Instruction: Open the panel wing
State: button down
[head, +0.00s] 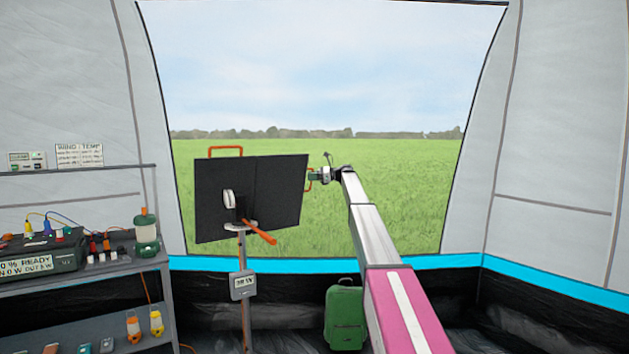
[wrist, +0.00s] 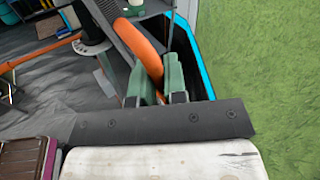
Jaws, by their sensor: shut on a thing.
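The dark panel (head: 225,180) stands on a post in front of the tent opening in the head view. Its right wing (head: 280,190) meets the left half at a vertical seam; I cannot tell the exact angle between them. My gripper (head: 313,176) is at the right wing's outer edge. In the wrist view, the green fingers of my gripper (wrist: 156,82) are shut on an orange handle (wrist: 147,50), which curves up and away from between them. The handle is small and partly hidden in the head view.
An orange bar (head: 260,231) sticks out below the panel, and another orange handle (head: 226,150) is on its top left. A shelf (head: 85,281) with lanterns and a power box is at left. A green suitcase (head: 345,319) stands low beside my arm.

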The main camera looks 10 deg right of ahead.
jog(key=shift+w+r, duration=0.1)
jog(key=shift+w, duration=0.1)
jog(key=c, duration=1.2)
grip_release()
jog(key=shift+o, duration=0.2)
jog(key=v, duration=1)
jog(key=shift+d, duration=0.35)
